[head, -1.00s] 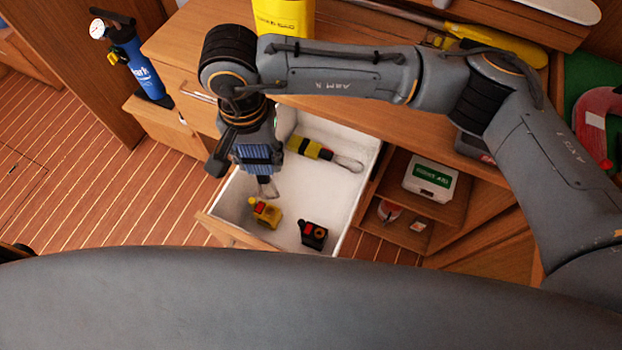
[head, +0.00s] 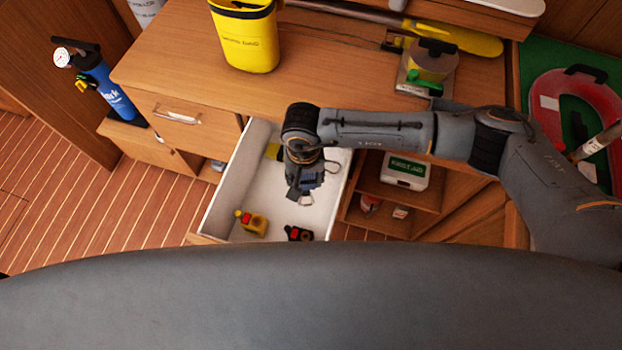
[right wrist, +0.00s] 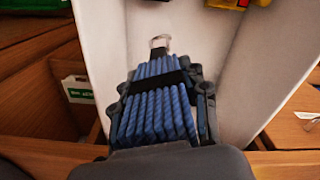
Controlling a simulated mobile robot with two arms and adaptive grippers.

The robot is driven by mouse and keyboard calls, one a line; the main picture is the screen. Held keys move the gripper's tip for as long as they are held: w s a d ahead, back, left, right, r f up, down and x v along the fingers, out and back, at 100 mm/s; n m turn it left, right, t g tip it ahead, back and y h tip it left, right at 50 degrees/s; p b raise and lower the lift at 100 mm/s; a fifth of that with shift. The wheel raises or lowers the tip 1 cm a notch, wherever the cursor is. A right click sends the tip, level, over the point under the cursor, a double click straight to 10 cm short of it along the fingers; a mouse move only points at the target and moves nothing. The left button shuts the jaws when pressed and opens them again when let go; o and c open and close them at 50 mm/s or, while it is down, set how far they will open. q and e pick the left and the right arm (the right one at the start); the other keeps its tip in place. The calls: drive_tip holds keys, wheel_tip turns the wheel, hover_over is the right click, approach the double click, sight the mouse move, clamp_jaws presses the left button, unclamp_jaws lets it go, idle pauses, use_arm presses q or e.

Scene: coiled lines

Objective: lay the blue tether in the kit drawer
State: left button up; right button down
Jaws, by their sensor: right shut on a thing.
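The blue tether (right wrist: 153,112) is a bundled coil with a black band around its middle and a metal clip (right wrist: 160,42) at its far end. My right gripper (right wrist: 162,98) is shut on it, with a finger on each side. In the head view my right gripper (head: 303,188) points down over the open kit drawer (head: 229,192). There the coil is mostly hidden by the gripper, and only the clip (head: 307,200) shows clearly. The drawer is white inside. I cannot tell the height of the tether above the drawer floor. My left gripper is not in view.
In the drawer, a yellow-and-red item (head: 252,222) and a black-and-red item (head: 299,233) lie near the front; a yellow tool (head: 272,152) lies at the back, partly hidden. White drawer floor is bare between them. A yellow bag (head: 245,38) stands on the counter above.

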drive_tip(key=shift+w+d+f, duration=0.15)
drive_tip(key=shift+d+f, duration=0.25)
drive_tip(key=shift+f, duration=0.1)
drive_tip(key=f+p, duration=0.2)
drive_tip(key=f, duration=0.1)
drive_tip(key=shift+w+d, duration=0.1)
drive_tip(key=shift+d, duration=0.25)
drive_tip(key=shift+f, duration=0.45)
drive_tip(key=shift+f, duration=0.15)
drive_tip(key=c, duration=1.1)
unclamp_jaws()
drive_tip(key=o, duration=0.4)
